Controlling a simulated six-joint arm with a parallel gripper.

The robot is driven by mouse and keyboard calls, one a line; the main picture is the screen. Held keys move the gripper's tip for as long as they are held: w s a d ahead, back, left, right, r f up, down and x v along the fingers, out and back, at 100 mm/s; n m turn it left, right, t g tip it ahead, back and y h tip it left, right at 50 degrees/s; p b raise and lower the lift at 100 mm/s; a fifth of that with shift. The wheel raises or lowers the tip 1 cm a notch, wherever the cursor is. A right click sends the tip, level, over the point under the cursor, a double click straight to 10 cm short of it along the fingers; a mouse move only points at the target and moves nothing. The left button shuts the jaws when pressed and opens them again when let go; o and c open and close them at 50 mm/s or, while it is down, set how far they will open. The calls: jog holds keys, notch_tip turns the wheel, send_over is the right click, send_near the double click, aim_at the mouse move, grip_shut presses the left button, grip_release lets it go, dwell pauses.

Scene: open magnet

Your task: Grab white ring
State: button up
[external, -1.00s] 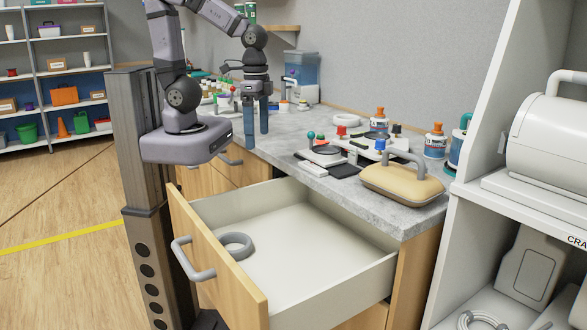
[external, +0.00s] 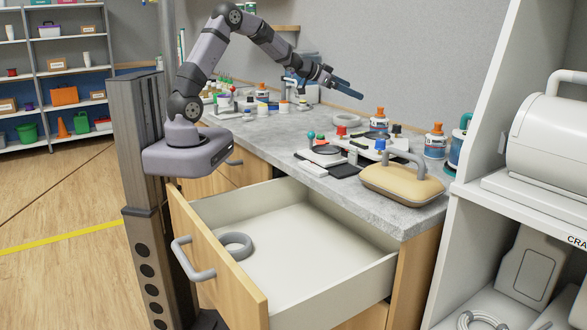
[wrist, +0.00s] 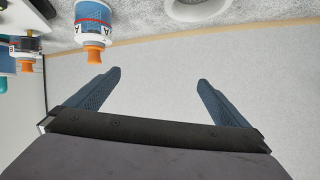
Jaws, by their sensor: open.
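A white ring (external: 335,124) lies on the grey countertop near the back wall. In the wrist view a pale ring (wrist: 197,16) shows at the top edge, partly cut off. My gripper (external: 340,77) is raised above the back of the counter, tilted toward the wall, apart from the ring. Its two blue fingers are spread with nothing between them, as the wrist view (wrist: 159,76) shows. A grey ring (external: 235,246) lies in the open drawer.
Orange-capped bottles (external: 437,140) stand right of the white ring. A magnifier-like device (external: 321,154) and a beige handled case (external: 402,184) are in front. The open drawer (external: 330,285) juts out below. Several small jars stand at the counter's left.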

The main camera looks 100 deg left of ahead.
aim_at(345, 117)
jog(key=shift+t+h, duration=0.7)
jog(key=shift+h, duration=0.2)
jog(key=s+a+f, duration=0.1)
jog(key=s+a, duration=0.1)
jog(key=s+a+f, duration=0.2)
jog(key=a, duration=0.1)
jog(key=shift+s+f+b, duration=0.2)
jog(key=shift+s+b, duration=0.05)
jog(key=shift+b, duration=0.05)
jog(key=shift+m+h, duration=0.4)
jog(key=shift+h, duration=0.3)
jog(key=s+f, duration=0.1)
jog(key=f, duration=0.1)
jog(key=s+f, duration=0.1)
jog(key=f, duration=0.1)
jog(key=s+f, duration=0.1)
jog(key=f, duration=0.2)
jog(key=shift+s+a, duration=0.1)
jog(key=shift+a, duration=0.2)
jog(key=shift+p+x, duration=0.9)
jog(key=shift+x, duration=2.8)
jog(key=c, duration=1.1)
notch_tip(345, 117, up, 10)
jog(key=shift+b, duration=0.3)
